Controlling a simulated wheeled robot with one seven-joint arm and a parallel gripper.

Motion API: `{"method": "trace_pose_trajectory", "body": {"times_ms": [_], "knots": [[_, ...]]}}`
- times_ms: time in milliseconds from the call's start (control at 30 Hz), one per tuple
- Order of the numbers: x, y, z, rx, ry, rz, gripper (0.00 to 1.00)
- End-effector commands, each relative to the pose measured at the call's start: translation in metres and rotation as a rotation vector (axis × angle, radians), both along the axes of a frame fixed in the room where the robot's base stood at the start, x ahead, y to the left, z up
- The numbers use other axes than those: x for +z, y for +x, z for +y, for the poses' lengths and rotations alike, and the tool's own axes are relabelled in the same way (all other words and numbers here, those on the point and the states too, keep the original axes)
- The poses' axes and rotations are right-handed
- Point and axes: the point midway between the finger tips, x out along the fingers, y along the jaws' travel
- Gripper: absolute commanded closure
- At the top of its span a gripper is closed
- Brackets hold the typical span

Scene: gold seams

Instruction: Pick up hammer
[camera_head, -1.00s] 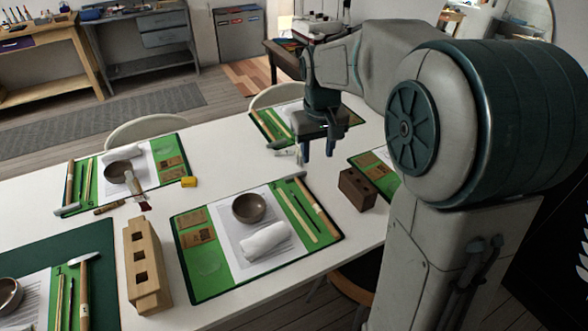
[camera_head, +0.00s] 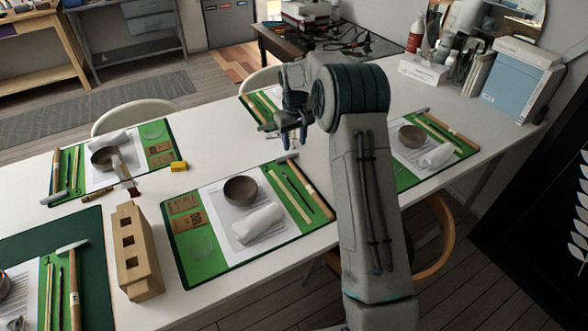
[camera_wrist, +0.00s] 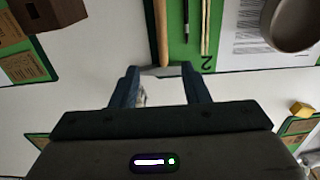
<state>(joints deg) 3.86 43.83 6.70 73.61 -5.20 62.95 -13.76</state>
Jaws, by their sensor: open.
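A hammer (camera_head: 315,192) with a wooden handle and grey head lies along the right edge of the nearest middle green mat (camera_head: 192,283). Its head points to the far side of the table. My gripper (camera_head: 293,138) is open and empty just beyond the head, above the table. In the wrist view my gripper's fingertips (camera_wrist: 159,68) show on either side of the hammer's head (camera_wrist: 160,71), with the handle running upward. I cannot tell the exact height gap. Other hammers lie on the left mat (camera_head: 55,197), the near-left mat (camera_head: 72,248) and the right mat (camera_head: 447,132).
Beside the hammer are thin tools (camera_head: 290,195), a bowl (camera_head: 241,190) and a rolled white cloth (camera_head: 258,222). A wooden block with holes (camera_head: 136,252) stands left of the mat. A brown block (camera_wrist: 30,14) and a yellow block (camera_wrist: 301,110) show in the wrist view.

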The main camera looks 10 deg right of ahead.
Motion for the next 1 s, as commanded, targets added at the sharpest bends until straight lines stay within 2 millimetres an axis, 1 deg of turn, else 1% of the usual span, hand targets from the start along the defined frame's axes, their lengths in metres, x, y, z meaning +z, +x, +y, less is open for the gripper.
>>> {"method": "trace_pose_trajectory", "body": {"times_ms": [33, 100, 200, 367, 467, 600, 700, 800, 967, 1000], "knots": [[-0.011, -0.001, 0.0, 0.0, 0.0, 0.002, 0.58], [-0.023, -0.001, 0.0, 0.0, 0.0, 0.002, 0.58], [-0.034, 0.0, 0.0, 0.0, 0.0, 0.0, 0.58], [-0.043, -0.001, 0.001, 0.0, 0.0, 0.0, 0.58], [-0.056, -0.002, 0.002, 0.0, 0.0, 0.002, 0.58], [-0.077, -0.003, 0.004, -0.001, 0.001, 0.001, 0.58], [-0.088, -0.003, 0.004, -0.001, 0.0, 0.0, 0.58], [-0.091, -0.003, 0.004, -0.001, 0.001, -0.002, 0.58], [-0.091, -0.003, 0.004, -0.001, 0.0, -0.002, 0.58], [-0.091, -0.003, 0.004, -0.001, 0.0, -0.002, 0.61]]}}
